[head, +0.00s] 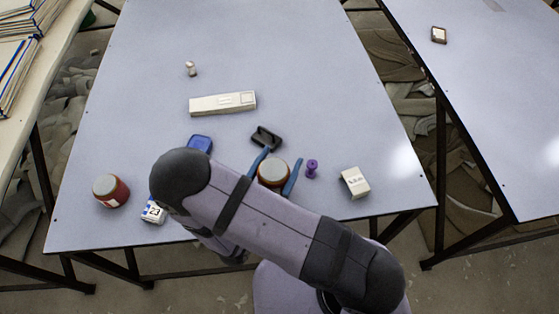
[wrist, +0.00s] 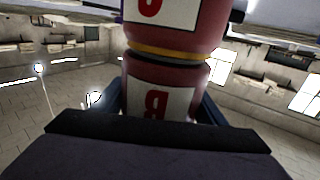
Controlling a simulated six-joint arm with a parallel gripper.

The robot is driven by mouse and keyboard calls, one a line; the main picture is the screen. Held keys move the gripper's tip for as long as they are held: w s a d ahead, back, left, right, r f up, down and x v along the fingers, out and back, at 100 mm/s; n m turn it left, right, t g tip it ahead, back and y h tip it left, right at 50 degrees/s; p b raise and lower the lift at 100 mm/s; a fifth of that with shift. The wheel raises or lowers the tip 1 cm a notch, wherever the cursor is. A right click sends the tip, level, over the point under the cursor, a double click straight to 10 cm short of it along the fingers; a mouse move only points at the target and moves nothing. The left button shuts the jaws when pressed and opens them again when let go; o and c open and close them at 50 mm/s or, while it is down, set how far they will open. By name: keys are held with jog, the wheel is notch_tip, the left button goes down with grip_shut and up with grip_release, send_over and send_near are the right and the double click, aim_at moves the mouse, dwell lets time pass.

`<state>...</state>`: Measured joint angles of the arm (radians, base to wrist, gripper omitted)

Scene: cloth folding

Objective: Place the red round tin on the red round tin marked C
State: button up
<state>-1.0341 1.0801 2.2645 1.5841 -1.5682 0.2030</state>
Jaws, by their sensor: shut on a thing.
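A red round tin (head: 273,173) with a grey-brown lid is between the blue fingers of my gripper (head: 275,169). In the wrist view, which appears upside down, this held tin (wrist: 140,78) carries a white label with a red letter like B. My gripper is shut on it. A second red round tin (wrist: 215,15) is directly in line beneath it, with an orange band and a curved red letter partly cut off by the frame. The two look stacked and aligned; whether they fully touch is hard to tell. The lower tin is hidden in the head view.
Another red tin (head: 111,190) stands at the left, near a small box marked 23 (head: 154,212). A blue item (head: 200,144), a black item (head: 266,137) and a purple spool (head: 311,168) are close to my gripper. A white box (head: 354,183) is right; a long pale box (head: 222,104) lies farther back.

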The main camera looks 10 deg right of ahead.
aim_at(267, 186)
jog(key=o, duration=1.5)
jog(key=shift+r, duration=0.1)
jog(key=shift+s+a, duration=0.3)
jog(key=shift+s, duration=0.15)
jog(key=shift+b+v, duration=0.75)
jog(key=shift+v, duration=2.5)
jog(key=shift+d, duration=0.1)
